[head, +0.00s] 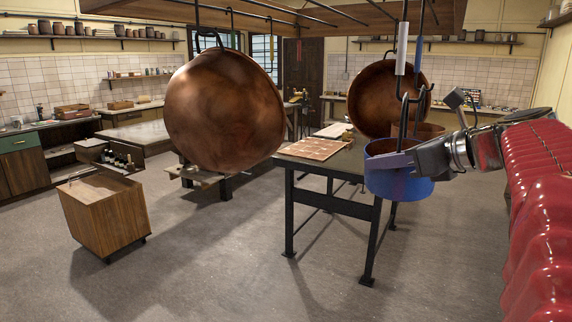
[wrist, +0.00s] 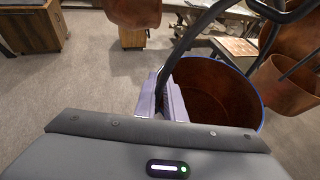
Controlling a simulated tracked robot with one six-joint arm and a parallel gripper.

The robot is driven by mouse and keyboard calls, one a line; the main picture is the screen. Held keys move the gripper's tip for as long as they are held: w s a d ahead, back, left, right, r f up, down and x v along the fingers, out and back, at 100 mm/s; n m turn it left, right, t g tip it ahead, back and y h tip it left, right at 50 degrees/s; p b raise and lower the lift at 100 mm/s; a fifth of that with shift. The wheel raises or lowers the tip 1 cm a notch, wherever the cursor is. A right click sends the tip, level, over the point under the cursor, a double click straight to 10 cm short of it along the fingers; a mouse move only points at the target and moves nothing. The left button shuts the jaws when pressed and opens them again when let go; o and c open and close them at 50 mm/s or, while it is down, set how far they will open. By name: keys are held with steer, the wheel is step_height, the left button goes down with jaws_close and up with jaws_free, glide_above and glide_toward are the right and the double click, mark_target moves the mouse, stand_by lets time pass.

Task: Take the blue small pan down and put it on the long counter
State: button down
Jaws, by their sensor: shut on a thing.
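The blue small pan (head: 400,186) hangs at the centre right of the head view, blue outside and copper-brown inside. Its tall dark handle rises toward a hook on the overhead rack. In the wrist view the pan (wrist: 218,98) lies just right of my fingers. My gripper (head: 385,162) reaches in from the right at the pan's rim. In the wrist view my gripper (wrist: 162,92) is shut on the pan where the dark handle meets the rim. The exact contact is partly hidden. A counter (head: 145,106) runs along the back left; I cannot tell whether it is the long counter.
A large copper pan (head: 225,108) hangs left, another (head: 380,95) behind the blue pan. A smaller copper pan (wrist: 284,88) hangs close on its right. A dark-legged table (head: 345,165) stands behind and below. A wooden cart (head: 105,212) stands left; the front floor is clear.

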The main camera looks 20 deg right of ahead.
mark_target(401, 142)
steer(key=shift+r, duration=0.25)
steer(key=shift+r, duration=1.5)
steer(key=shift+s+d+r, duration=0.1)
steer(key=shift+s+d, duration=0.05)
steer(key=shift+s, duration=0.2)
steer(key=s+d, duration=0.4)
steer(key=s, duration=1.2)
steer(key=shift+s, duration=0.4)
steer(key=shift+w, duration=0.1)
